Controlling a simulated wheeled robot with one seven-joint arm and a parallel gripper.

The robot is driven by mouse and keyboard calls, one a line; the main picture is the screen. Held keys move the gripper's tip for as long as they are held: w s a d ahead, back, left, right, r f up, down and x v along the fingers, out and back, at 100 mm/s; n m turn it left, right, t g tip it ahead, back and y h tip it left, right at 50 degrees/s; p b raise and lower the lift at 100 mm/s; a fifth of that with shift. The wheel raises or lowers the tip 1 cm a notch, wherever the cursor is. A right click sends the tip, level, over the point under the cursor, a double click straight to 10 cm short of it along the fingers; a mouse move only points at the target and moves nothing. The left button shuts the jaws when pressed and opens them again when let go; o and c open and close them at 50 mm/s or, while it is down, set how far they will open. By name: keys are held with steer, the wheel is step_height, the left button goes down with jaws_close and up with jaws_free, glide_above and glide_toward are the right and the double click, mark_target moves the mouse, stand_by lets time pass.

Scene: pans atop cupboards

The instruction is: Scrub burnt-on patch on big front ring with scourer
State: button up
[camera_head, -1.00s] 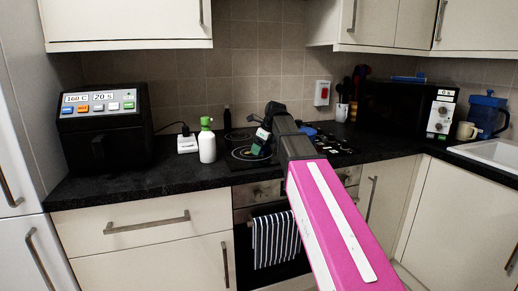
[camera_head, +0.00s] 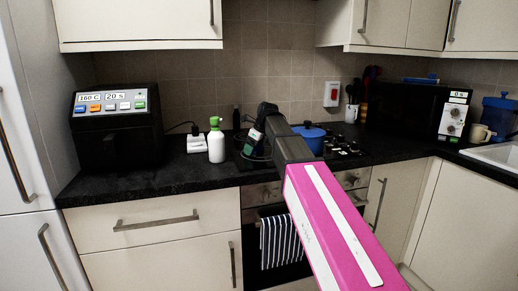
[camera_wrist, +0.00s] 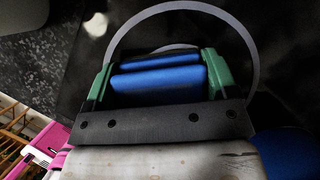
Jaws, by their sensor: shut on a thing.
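My gripper (camera_wrist: 155,85), with green fingers, is shut on the scourer (camera_wrist: 155,84), a blue block with a dark layer on its far side. The scourer is over the big front ring (camera_wrist: 253,60), a grey circle on the black hob (camera_wrist: 290,90), and hides much of its middle. I cannot tell whether it touches the glass. No burnt-on patch is visible; the scourer may cover it. In the head view my gripper (camera_head: 252,138) is low over the left part of the hob, and my pink arm hides part of it.
A blue lidded pan (camera_head: 310,138) stands on the hob just right of my gripper. It also shows at the lower right of the wrist view (camera_wrist: 288,155). Black worktop (camera_head: 150,183) in front is clear.

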mark_target(260, 145)
steer(key=shift+a, duration=0.85)
steer(key=shift+w+d+r, duration=0.1)
steer(key=shift+w+d, duration=0.1)
steer(key=shift+d, duration=0.55)
steer(key=shift+w+d+f, duration=0.1)
steer(key=shift+w+d, duration=0.15)
steer(key=shift+d, duration=0.5)
steer(key=shift+w+d+r, duration=0.1)
steer(key=shift+w+d, duration=0.1)
steer(key=shift+d, duration=0.55)
steer(key=shift+w+d, duration=0.2)
steer(key=shift+d, duration=0.65)
steer(key=shift+w+d, duration=0.2)
steer(key=shift+d, duration=0.6)
steer(key=shift+s+a, duration=0.35)
steer(key=shift+a, duration=0.9)
steer(key=shift+s+a, duration=0.35)
steer(key=shift+a, duration=0.85)
steer(key=shift+s+a, duration=0.35)
steer(key=shift+a, duration=0.9)
steer(key=o, duration=0.6)
